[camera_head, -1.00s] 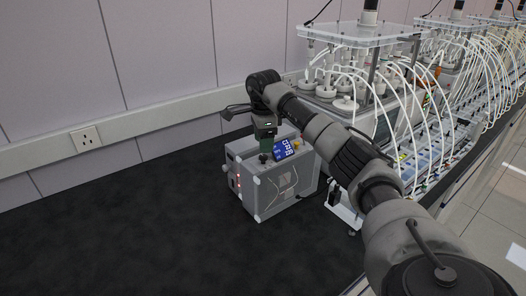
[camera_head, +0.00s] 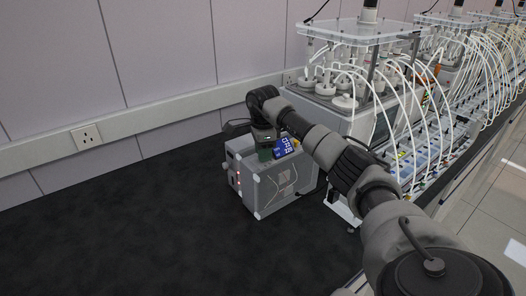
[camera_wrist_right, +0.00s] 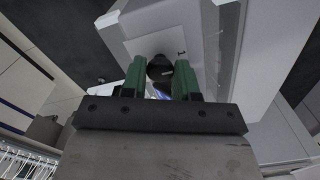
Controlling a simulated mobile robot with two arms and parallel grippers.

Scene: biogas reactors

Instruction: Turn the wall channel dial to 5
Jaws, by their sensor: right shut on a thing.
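The channel dial (camera_wrist_right: 159,68) is a small black knob on a pale plate of the device. In the right wrist view it sits between the green fingers of my right gripper (camera_wrist_right: 160,82), which is shut on it. A mark that looks like a "1" is printed on the plate beside the knob. In the head view my right gripper (camera_head: 265,153) is at the top left part of the grey box-shaped device (camera_head: 270,193), and the dial is hidden there. My left gripper is in neither view.
A blue display (camera_head: 284,147) sits on top of the device, close to the gripper. Reactors with many white tubes (camera_head: 350,85) stand to the right. A wall socket (camera_head: 87,136) is at the left. The dark bench top (camera_head: 130,230) is clear at left and front.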

